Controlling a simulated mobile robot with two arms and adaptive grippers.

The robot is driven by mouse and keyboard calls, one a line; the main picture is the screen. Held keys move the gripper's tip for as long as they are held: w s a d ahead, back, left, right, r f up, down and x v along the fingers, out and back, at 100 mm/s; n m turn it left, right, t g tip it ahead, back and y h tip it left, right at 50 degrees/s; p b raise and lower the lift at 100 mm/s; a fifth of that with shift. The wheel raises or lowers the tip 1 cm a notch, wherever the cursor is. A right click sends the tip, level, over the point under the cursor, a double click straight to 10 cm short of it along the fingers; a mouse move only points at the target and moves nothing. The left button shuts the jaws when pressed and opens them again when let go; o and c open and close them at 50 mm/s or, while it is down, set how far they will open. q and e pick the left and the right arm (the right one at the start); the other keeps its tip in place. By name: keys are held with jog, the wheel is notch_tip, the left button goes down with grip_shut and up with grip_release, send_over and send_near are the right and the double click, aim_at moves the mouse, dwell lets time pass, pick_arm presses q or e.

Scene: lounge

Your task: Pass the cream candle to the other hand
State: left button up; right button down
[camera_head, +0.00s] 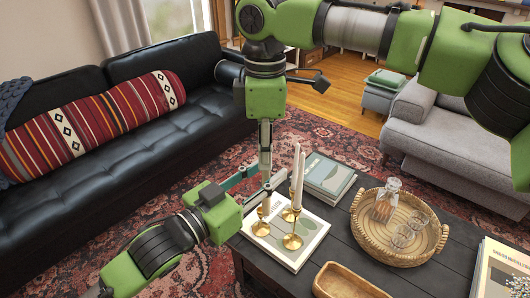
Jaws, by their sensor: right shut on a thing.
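Pale cream candles stand near the middle of the view: two tall ones (299,182) rise from brass holders (292,241), and a shorter visible stretch of a cream candle (266,206) shows below my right gripper. My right gripper (266,172) points down from above and is shut on this candle, whose upper part is mostly hidden by the fingers. I cannot tell whether its lower end is clear of the brass holder (261,229) beneath. My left gripper (256,187) reaches in from the lower left, its fingers spread apart beside the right gripper's fingertips; contact with the candle is unclear.
The dark coffee table (345,233) bears a book under the holders, more books (328,177), a wicker tray (368,240) with glassware and a wooden bowl (342,282). A black sofa (200,115) is at left, a grey sofa (450,150) at right.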

pick_arm(q)
jog(key=v, duration=1.2)
jog(key=w+a+f+n+y, duration=0.2)
jog(key=w+a+f+y, duration=0.15)
jog(key=a+f, duration=0.45)
jog(key=w+a+f+n+y, duration=0.25)
jog(key=w+a+f, duration=0.2)
jog(key=f, duration=0.75)
jog(key=s+a+f+n+g+y, duration=0.1)
jog(key=s+a+f+g+y, duration=0.2)
jog(key=f, duration=0.9)
jog(key=s+a+f+y, duration=0.2)
jog(key=a+f, duration=0.3)
jog(key=f, duration=0.7)
jog(key=s+f+g, duration=0.5)
jog(key=s+f, duration=1)
jog(key=f, duration=0.3)
jog(key=s+d+f+g, duration=0.1)
jog(key=s+d+f, duration=0.1)
jog(key=s, duration=0.5)
jog(key=s+d+f+g, duration=0.2)
jog(key=s+d+f, duration=0.1)
jog(key=s, duration=0.5)
jog(key=s+d+f+g, duration=0.1)
jog(key=s+d+f, duration=0.1)
jog(key=s+f, duration=0.3)
jog(key=s, duration=0.3)
jog(key=shift+d+g+y, duration=0.3)
jog(key=shift+d+g, duration=0.1)
